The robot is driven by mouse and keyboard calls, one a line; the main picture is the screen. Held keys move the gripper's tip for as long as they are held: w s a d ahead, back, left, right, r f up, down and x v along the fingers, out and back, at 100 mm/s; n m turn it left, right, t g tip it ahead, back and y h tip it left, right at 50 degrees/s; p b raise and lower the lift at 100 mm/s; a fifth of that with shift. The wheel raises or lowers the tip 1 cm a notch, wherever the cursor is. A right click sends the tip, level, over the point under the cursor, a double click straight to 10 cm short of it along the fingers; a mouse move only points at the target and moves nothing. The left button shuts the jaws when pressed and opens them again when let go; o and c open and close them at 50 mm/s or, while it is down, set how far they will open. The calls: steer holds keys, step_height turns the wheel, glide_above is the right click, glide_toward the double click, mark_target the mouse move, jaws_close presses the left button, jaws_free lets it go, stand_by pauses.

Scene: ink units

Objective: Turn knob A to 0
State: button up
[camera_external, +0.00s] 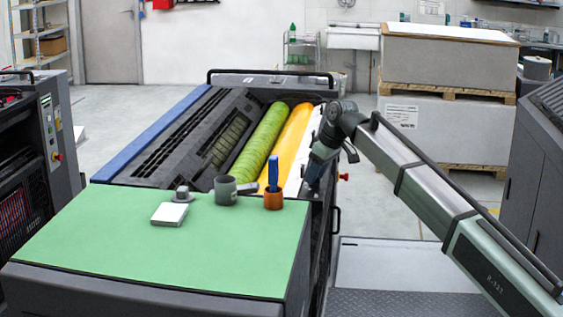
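No knob marked A and no scale with a 0 can be made out at this size. A small red fitting (343,177) sticks out from the right side of the press (150,140); I cannot tell if it is a knob. A small grey round piece (182,193) on the green top (200,250) looks like a knob or a lid. My gripper (312,182) points down at the right edge of the press, beside the white strip at the end of the rollers. Its fingers are too small and dark to tell whether they are open or shut.
On the green top stand a white block (169,214), a grey cup (226,193) and an orange cup (273,200) with a blue item in it. Green (262,140) and yellow (290,135) rollers lie behind. The front of the green top is clear. Stacked pallets (445,120) stand behind my arm.

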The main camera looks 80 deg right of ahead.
steer(key=shift+c, duration=0.3)
jaws_close()
steer(key=shift+d+n, duration=0.1)
steer(key=shift+n, duration=0.3)
steer(key=n+y, duration=0.1)
steer(key=n, duration=0.2)
steer(key=shift+d+n+y, duration=0.15)
steer(key=shift+n+y, duration=0.25)
steer(key=n+y, duration=0.1)
steer(key=n, duration=0.3)
steer(key=shift+d+y, duration=0.15)
steer(key=shift+y, duration=0.25)
steer(key=n+g+y, duration=0.1)
steer(key=n, duration=0.4)
steer(key=shift+w, duration=0.15)
steer(key=n+g+y, duration=0.1)
steer(key=n, duration=0.3)
steer(key=shift+d+n, duration=0.1)
steer(key=shift+n, duration=0.2)
steer(key=shift+g, duration=0.3)
